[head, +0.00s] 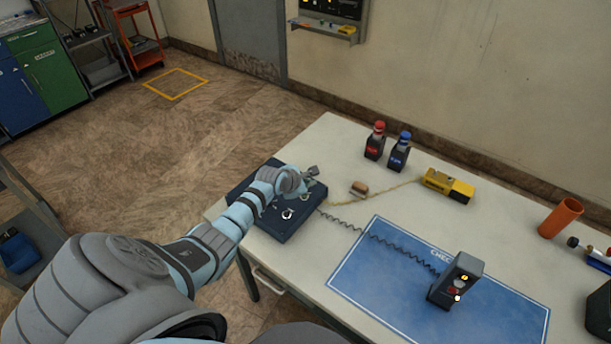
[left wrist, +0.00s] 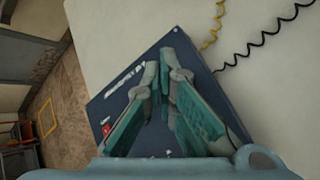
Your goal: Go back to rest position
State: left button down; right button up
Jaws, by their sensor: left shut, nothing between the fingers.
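My left gripper (head: 312,173) is over the dark blue trainer panel (head: 284,226) at the table's left end. In the left wrist view my left gripper (left wrist: 165,62) has its fingertips together with nothing between them, and the panel (left wrist: 125,85) lies behind the fingers. A red switch (left wrist: 106,130) shows on the panel there. The gripper and forearm hide part of the panel; I cannot tell whether the fingertips touch it. My right gripper is in neither view.
The white table (head: 330,140) holds a red-capped bottle (head: 375,141), a blue-capped bottle (head: 399,151), a yellow device (head: 448,186), a blue mat (head: 400,300), a dark box with lights (head: 456,280) and an orange cup (head: 560,218). Cords run from the panel. Open floor lies left of the table.

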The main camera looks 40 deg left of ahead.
pick_arm(q)
notch_tip(320, 180, up, 4)
jog(key=shift+f, duration=0.15)
dwell(0.4)
